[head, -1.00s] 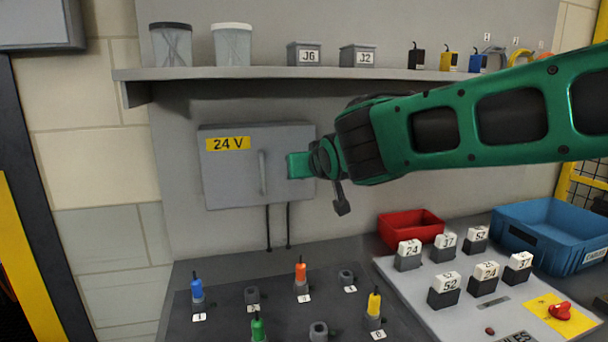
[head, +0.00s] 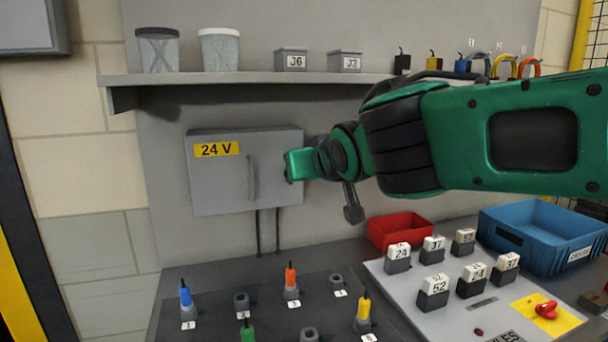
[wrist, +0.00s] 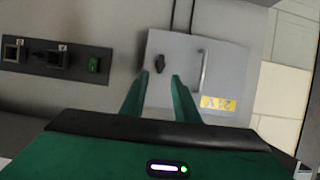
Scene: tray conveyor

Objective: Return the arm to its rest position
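My green arm reaches in from the right in the head view, held level in front of the back wall. Its small green end (head: 300,164) overlaps the right edge of the grey 24 V cabinet (head: 217,182). My gripper (wrist: 161,77) shows in the wrist view with two green fingers apart and nothing between them. The fingers point toward the cabinet (wrist: 225,65), which appears upside down there with its handle and a dark knob. The fingertips are hard to make out in the head view.
A shelf (head: 230,78) with jars and labelled boxes is above the arm. Below are a dark board (head: 265,318) with coloured plugs, a panel (head: 405,290) with numbered blocks, a red bin (head: 385,238) and a blue crate (head: 497,238). Open air separates arm and bench.

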